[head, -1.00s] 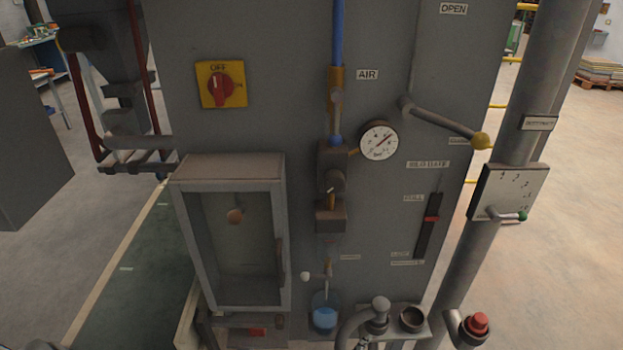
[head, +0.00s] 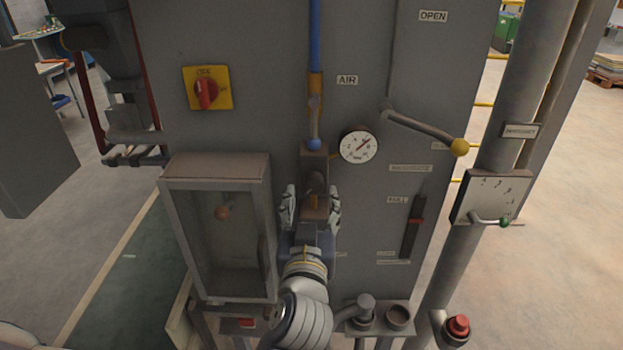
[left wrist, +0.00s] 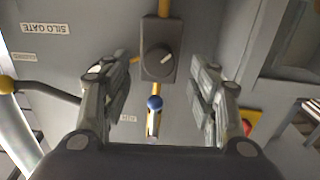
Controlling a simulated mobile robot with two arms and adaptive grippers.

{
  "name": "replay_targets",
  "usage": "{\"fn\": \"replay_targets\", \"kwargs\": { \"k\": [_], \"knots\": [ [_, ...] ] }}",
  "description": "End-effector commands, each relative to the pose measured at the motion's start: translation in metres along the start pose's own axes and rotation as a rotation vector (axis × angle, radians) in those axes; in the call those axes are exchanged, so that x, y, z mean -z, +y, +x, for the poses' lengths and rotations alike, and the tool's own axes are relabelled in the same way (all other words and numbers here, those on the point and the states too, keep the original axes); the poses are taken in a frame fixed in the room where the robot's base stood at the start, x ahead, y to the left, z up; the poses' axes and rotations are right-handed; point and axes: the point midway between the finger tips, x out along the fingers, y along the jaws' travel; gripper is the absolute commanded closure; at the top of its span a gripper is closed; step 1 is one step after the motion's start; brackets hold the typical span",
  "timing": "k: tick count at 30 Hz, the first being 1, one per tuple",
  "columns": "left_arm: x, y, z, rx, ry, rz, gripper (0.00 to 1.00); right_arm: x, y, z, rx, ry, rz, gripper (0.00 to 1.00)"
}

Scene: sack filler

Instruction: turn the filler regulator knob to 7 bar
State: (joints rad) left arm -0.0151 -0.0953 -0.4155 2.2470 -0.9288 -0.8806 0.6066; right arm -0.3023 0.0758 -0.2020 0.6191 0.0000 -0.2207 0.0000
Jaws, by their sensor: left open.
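The filler regulator (head: 314,160) is a dark block under the blue air line on the grey cabinet. Its round dark knob (head: 316,183) is partly covered by my left gripper (head: 312,205). In the left wrist view the knob (left wrist: 158,66) shows a pale pointer mark. My left gripper is open there too (left wrist: 166,78), with one finger on each side of the knob and a gap on both sides. The round white pressure gauge (head: 358,146) sits right of the regulator; its dark needle points up and right, and its numbers are too small to read.
A blue-ended valve lever (head: 314,143) is just above the regulator. A glazed box (head: 216,165) stands to the left. A yellow-knobbed lever (head: 460,147) and a slide with a red marker (head: 416,221) are to the right.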

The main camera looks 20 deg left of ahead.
Motion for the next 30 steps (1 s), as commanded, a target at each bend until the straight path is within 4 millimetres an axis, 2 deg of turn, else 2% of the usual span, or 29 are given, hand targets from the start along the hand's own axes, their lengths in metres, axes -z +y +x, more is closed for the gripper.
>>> {"fn": "replay_targets", "kwargs": {
  "k": [1, 3, 9, 13, 21, 27, 30],
  "knots": [
    [0.005, 0.000, 0.011, 0.000, 0.002, 0.005, 0.46, 0.001, 0.000, -0.008, 0.000, 0.000, 0.000, 0.60],
    [0.004, 0.000, 0.023, 0.000, 0.002, 0.004, 0.46, 0.001, 0.001, -0.013, 0.000, 0.000, 0.000, 0.60],
    [0.002, 0.001, 0.048, -0.001, 0.000, 0.002, 0.46, 0.002, 0.002, -0.021, -0.003, 0.000, -0.001, 0.60],
    [0.001, 0.000, 0.055, -0.001, 0.001, 0.002, 0.46, 0.002, 0.004, -0.022, -0.005, 0.000, -0.001, 0.60],
    [0.000, 0.000, 0.056, -0.001, 0.000, 0.001, 0.46, 0.002, 0.006, -0.022, -0.007, 0.001, 0.000, 0.60],
    [0.000, 0.000, 0.056, -0.001, 0.000, 0.001, 0.90, 0.003, 0.006, -0.022, -0.007, 0.002, 0.000, 0.60],
    [0.000, 0.000, 0.056, -0.001, 0.000, 0.001, 0.90, 0.003, 0.006, -0.022, -0.007, 0.003, 0.000, 0.60]
  ]
}}
